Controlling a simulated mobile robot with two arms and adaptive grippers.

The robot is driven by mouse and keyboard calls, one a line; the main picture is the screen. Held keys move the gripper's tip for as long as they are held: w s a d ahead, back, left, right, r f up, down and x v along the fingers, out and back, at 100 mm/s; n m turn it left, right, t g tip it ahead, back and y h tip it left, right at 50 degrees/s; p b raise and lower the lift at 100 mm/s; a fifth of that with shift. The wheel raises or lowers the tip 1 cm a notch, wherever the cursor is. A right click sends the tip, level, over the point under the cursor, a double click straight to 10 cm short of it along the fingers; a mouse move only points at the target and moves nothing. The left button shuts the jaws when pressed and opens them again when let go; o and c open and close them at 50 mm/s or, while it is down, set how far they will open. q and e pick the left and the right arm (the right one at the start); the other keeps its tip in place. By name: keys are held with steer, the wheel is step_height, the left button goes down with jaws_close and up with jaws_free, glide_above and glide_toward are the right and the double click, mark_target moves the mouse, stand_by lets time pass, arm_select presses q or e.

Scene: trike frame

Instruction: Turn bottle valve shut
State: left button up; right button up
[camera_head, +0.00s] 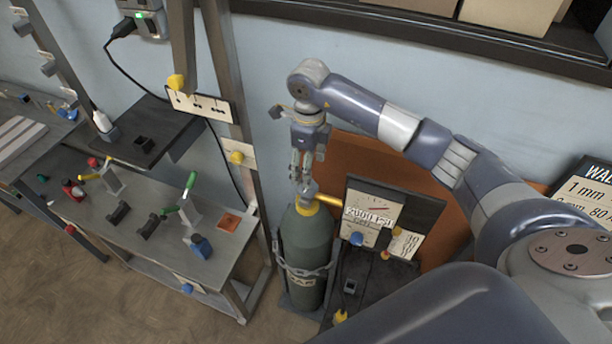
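The dark green gas bottle (306,252) stands upright in a metal holder with a strap around it. Its grey valve (308,190) is on top, with a yellow collar and a yellow piece (328,199) sticking out to the right. My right gripper (301,179) points down from above, its fingertips at the top of the valve. The fingers look close together and partly cover the valve top. I cannot tell whether they touch or grip it. My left gripper is out of view.
A sign board (374,214) and an orange panel (345,150) stand right of the bottle. A metal workbench (150,232) with clamps and small parts is at the left. An upright post (232,80) rises left of my gripper. Boxes sit on a shelf above.

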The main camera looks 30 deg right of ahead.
step_height(320, 180, down, 3)
steer(key=shift+s+f+p, duration=0.15)
steer(key=shift+p, duration=0.35)
steer(key=shift+w+f, duration=0.2)
steer(key=shift+f, duration=0.65)
steer(key=shift+w+f+p, duration=0.25)
steer(key=shift+f+p, duration=0.15)
steer(key=shift+f, duration=0.7)
steer(key=c, duration=0.8)
steer(key=shift+c, duration=1.4)
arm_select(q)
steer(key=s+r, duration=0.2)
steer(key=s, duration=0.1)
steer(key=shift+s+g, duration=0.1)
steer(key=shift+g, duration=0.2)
